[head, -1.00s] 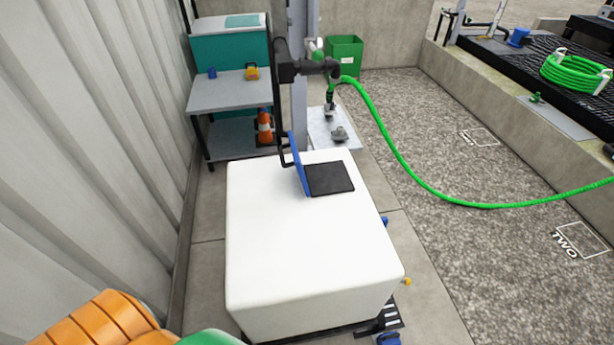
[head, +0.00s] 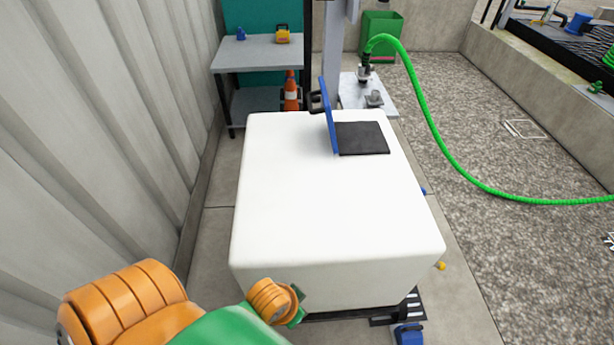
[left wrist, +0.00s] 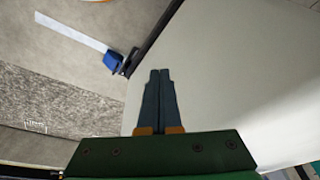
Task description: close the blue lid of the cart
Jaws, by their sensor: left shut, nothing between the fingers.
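The blue lid (head: 329,116) stands open and nearly upright on top of the white cart (head: 318,210), at its far end. A dark handle sits on the lid's left face. The dark square opening (head: 361,138) lies uncovered to the right of the lid. My left arm comes in at the lower left of the head view, in front of the cart's near side and well away from the lid. My left gripper (left wrist: 160,78) shows in the left wrist view with its two fingers together and empty, beside the cart's pale wall (left wrist: 225,65). My right gripper is not in view.
A corrugated wall runs along the left. A grey shelf (head: 262,55) with an orange cone (head: 291,92) stands behind the cart. A green hose (head: 430,130) loops across the gravel to the right. A blue caster (head: 408,334) shows at the cart's near right corner.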

